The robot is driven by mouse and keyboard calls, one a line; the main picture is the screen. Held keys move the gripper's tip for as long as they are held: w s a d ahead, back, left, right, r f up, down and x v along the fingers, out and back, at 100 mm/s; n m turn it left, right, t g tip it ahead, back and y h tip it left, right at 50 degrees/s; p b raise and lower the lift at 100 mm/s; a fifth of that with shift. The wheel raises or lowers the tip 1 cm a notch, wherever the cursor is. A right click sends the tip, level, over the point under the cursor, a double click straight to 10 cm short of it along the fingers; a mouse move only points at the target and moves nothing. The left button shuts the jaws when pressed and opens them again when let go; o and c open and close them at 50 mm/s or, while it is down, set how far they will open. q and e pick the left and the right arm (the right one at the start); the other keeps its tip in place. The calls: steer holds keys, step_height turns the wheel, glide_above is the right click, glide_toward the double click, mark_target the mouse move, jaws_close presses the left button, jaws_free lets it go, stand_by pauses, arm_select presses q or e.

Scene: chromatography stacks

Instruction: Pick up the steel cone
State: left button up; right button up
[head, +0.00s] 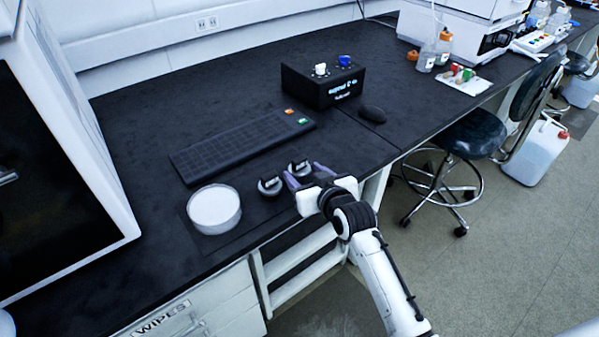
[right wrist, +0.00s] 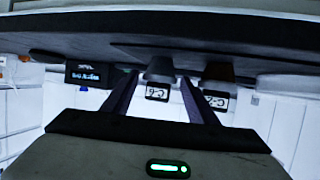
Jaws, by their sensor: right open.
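Two small, dark, cone-like pieces with white labels stand near the front edge of the bench. One piece (head: 270,187) is left of my right gripper (head: 305,172); the other piece (head: 299,166) is at its fingers. In the right wrist view the grey piece (right wrist: 160,69) is between the two purple fingers of my right gripper (right wrist: 155,88), which is open. The browner piece (right wrist: 218,73) is outside the fingers, to the right. The grey one looks most like steel, but I cannot tell the material for sure. My left gripper is not in view.
A round white-topped dish (head: 214,208) stands left of the pieces. A black keyboard (head: 243,143), a black box with knobs (head: 322,84) and a mouse (head: 372,114) lie behind. A stool (head: 474,132) stands at the right. The bench (head: 150,135) has bare room at the back left.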

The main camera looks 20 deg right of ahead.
steer(key=shift+x, duration=0.9)
steer(key=shift+r, duration=0.1)
steer(key=c, duration=1)
